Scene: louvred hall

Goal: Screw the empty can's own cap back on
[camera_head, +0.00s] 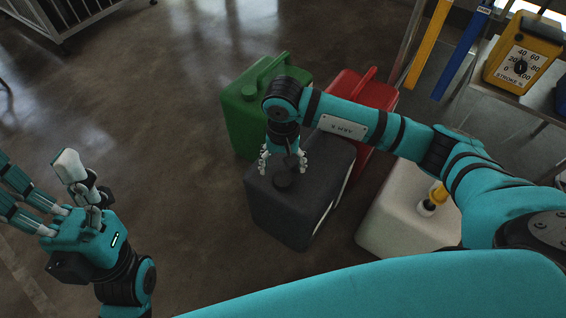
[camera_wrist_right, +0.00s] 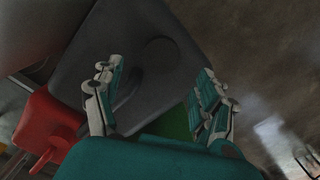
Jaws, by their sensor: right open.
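A dark grey can (camera_head: 285,215) stands upright on the floor below my right gripper (camera_head: 284,163). A dark round fitting (camera_head: 283,182) is on its top; I cannot tell whether it is a cap or a bare neck. The fitting also shows in the right wrist view (camera_wrist_right: 162,52), beyond the fingertips. My right gripper is open, with nothing seen between its fingers, above the can's top. My left gripper (camera_head: 48,185) is at the far left, fingers spread and empty. No loose cap can be made out, and no can's contents show.
A green can (camera_head: 238,120) and a red can (camera_head: 382,97) stand behind the dark can. A pale can (camera_head: 390,215) with a yellow fitting (camera_head: 438,193) stands to its right, partly behind my right arm. A yellow gauge box (camera_head: 522,55) is at upper right.

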